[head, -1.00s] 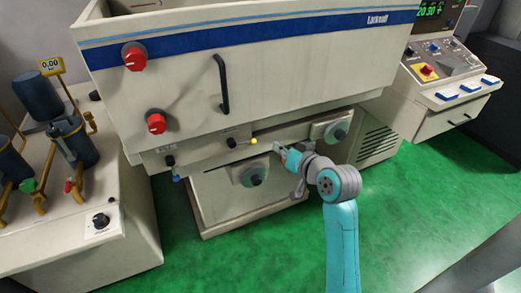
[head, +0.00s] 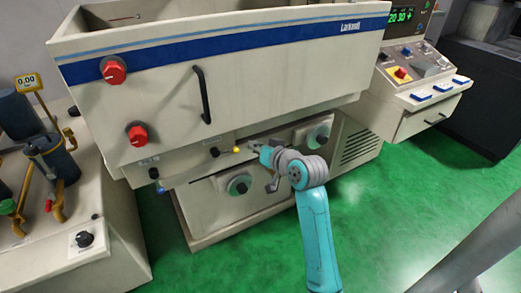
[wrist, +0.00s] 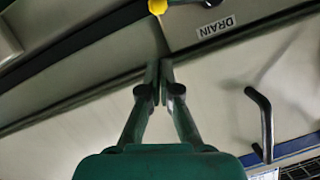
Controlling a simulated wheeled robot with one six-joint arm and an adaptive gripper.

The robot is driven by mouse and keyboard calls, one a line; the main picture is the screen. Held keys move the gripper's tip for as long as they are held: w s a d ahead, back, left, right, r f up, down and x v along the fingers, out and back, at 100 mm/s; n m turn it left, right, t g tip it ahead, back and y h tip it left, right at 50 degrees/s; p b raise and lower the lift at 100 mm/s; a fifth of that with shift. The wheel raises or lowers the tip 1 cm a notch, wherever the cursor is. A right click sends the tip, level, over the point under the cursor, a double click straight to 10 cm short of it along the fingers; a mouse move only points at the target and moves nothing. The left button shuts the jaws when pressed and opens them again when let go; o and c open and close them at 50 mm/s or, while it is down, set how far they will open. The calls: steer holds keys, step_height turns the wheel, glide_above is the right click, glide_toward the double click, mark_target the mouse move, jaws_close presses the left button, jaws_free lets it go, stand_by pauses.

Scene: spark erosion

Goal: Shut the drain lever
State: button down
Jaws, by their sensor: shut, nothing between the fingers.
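The drain lever (head: 227,151) is a small dark lever with a yellow tip on the lower front of the machine, pointing right in the head view. My gripper (head: 251,146) is just right of the yellow tip in the head view. In the wrist view the fingers of my gripper (wrist: 160,72) are together and empty, with a visible gap to the tip.
A second lever with a blue tip (head: 160,189) hangs down at the left. Two red knobs (head: 113,70) and a black handle (head: 202,94) are on the tank front above. The black handle (wrist: 262,120) stands out at right in the wrist view. Round covers (head: 239,184) sit below.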

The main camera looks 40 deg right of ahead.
mark_target(226, 151)
steer(key=w+f, duration=0.4)
steer(key=w, duration=0.2)
steer(key=shift+w+f, duration=0.15)
steer(key=shift+f, duration=0.2)
steer(key=shift+f, duration=0.1)
steer(key=shift+f+m+y, duration=0.2)
steer(key=shift+m+y, duration=0.1)
